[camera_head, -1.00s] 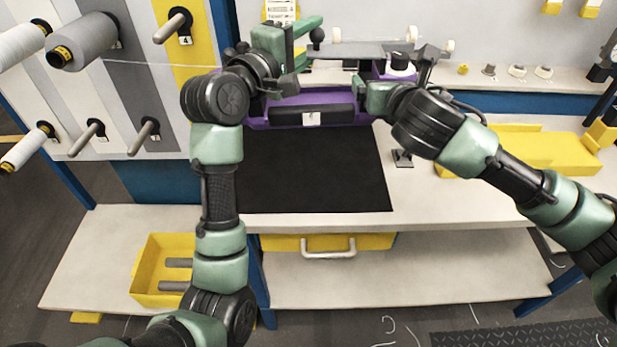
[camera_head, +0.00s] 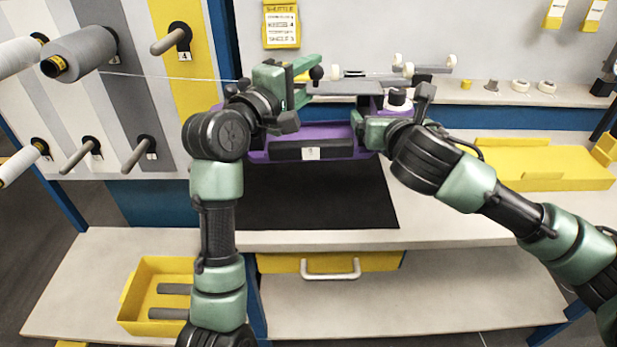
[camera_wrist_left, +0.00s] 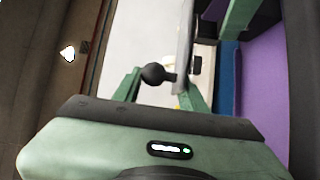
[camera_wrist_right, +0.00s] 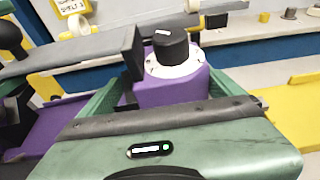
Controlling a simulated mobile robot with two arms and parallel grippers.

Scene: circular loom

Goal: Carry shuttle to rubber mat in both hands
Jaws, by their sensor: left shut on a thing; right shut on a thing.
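The shuttle (camera_head: 335,131) is a long purple body with a black front panel, a small white label and a grey bar on top. It overlaps the far part of the black rubber mat (camera_head: 312,203) in the head view; I cannot tell the gap beneath it. My left gripper (camera_head: 298,98) is shut at its left end, and my right gripper (camera_head: 368,122) is shut at its right end. The right wrist view shows the shuttle's purple end (camera_wrist_right: 178,88) with a black-and-white knob between the fingers. In the left wrist view, the grip is partly hidden.
The worktable (camera_head: 440,225) is clear right of the mat. A yellow tray (camera_head: 540,170) lies at the right. Thread spools (camera_head: 82,52) stick out at the left, with a thread running right. A shelf behind holds small parts. A yellow bin (camera_head: 160,285) sits on the lower shelf.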

